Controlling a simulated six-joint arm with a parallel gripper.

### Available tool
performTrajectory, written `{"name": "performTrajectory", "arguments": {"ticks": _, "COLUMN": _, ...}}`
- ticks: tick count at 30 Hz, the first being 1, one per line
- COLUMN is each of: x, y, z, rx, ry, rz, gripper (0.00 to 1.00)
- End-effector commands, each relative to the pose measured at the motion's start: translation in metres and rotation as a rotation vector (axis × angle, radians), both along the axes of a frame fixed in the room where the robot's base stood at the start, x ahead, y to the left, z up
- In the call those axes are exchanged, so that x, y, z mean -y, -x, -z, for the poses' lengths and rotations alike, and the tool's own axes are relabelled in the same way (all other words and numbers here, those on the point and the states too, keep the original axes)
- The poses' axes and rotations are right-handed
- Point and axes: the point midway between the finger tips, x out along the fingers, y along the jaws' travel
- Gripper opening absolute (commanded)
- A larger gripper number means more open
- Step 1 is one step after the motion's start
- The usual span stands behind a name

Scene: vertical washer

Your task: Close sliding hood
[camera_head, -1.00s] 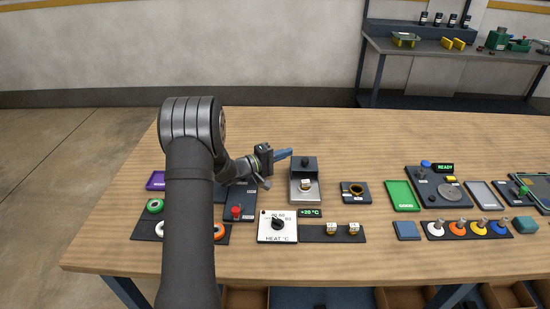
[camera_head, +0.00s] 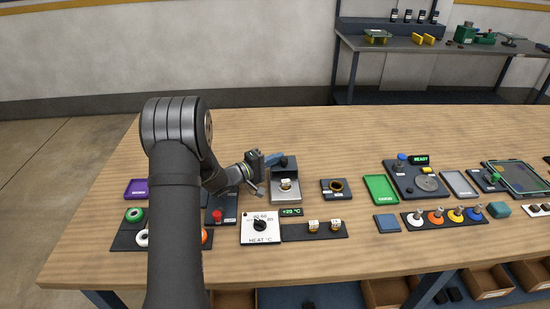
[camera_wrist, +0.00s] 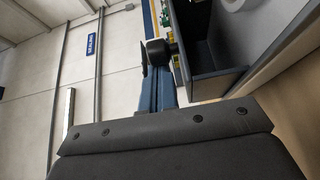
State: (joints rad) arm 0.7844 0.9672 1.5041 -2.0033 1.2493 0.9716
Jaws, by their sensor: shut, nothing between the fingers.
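The dark sliding hood (camera_head: 291,168) stands at the back of a small metal-based station (camera_head: 286,198) in the head view. A small pale part (camera_head: 286,185) shows in front of it, uncovered. My gripper (camera_head: 282,157) is shut and empty, its blue fingers at the hood's upper left. In the wrist view the blue fingers (camera_wrist: 157,95) lie beside a black knob (camera_wrist: 159,52) and the dark wall of the hood (camera_wrist: 212,82). I cannot tell whether the fingers touch the knob or the wall.
A heat dial panel (camera_head: 260,228) and a dark strip with two small parts (camera_head: 328,233) lie in front of the station. A dark block with a brass ring (camera_head: 336,188) is to its right. The table behind the station is clear.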

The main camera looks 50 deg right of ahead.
Motion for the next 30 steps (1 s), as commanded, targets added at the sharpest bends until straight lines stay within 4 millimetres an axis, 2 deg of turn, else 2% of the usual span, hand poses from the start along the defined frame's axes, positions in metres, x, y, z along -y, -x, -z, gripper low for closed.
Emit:
{"name": "performTrajectory", "arguments": {"ticks": 6, "x": -0.021, "y": 0.022, "z": -0.001, "rx": -0.002, "ry": 0.000, "rz": 0.001, "gripper": 0.00}}
{"name": "performTrajectory", "arguments": {"ticks": 12, "x": -0.029, "y": 0.029, "z": 0.000, "rx": 0.000, "ry": 0.000, "rz": 0.001, "gripper": 0.00}}
{"name": "performTrajectory", "arguments": {"ticks": 23, "x": -0.027, "y": 0.027, "z": 0.000, "rx": 0.001, "ry": 0.001, "rz": 0.001, "gripper": 0.00}}
{"name": "performTrajectory", "arguments": {"ticks": 30, "x": -0.011, "y": 0.002, "z": 0.000, "rx": 0.001, "ry": 0.002, "rz": 0.000, "gripper": 0.00}}
